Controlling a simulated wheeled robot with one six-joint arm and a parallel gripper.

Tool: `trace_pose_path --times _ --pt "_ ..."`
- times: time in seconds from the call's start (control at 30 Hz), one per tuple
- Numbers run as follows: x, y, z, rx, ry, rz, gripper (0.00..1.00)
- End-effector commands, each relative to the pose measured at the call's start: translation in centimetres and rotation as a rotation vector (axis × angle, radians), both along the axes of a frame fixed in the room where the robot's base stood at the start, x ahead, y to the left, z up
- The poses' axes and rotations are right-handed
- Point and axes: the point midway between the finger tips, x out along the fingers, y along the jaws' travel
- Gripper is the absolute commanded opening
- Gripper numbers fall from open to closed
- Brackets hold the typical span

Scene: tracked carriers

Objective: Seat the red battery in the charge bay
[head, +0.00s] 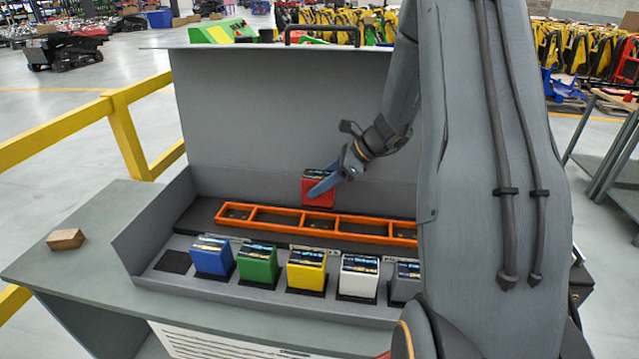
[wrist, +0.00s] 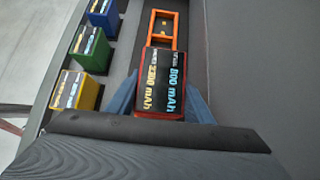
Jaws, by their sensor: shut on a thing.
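The red battery (head: 318,190) is held in my gripper (head: 326,186), whose blue fingers are shut on its sides. In the head view it is upright above the orange-framed charge bay (head: 272,215), near the middle of the row. The wrist view shows the battery's dark labelled top (wrist: 160,82) between the two fingers.
Blue (head: 212,255), green (head: 258,263), yellow (head: 306,269), white (head: 359,276) and grey (head: 404,281) batteries stand in the front row. A dark empty pad (head: 173,262) is at its left end. A tall back panel (head: 290,110) rises behind. A wooden block (head: 66,239) lies at left.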

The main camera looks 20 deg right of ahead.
Motion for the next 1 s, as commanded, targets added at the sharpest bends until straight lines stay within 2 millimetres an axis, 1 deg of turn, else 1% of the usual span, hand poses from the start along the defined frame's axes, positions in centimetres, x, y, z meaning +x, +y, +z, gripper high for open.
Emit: trace_pose_path --times 0.07,0.17,0.8,1.0 --pt "0.0 -0.2 0.1 -0.001 0.000 -0.001 0.00" --pt "0.0 -0.2 -0.4 -0.001 0.000 -0.001 0.00" --pt "0.0 -0.2 -5.1 -0.001 0.000 -0.001 0.00" --pt "0.0 -0.2 -5.7 -0.001 0.000 -0.001 0.00"
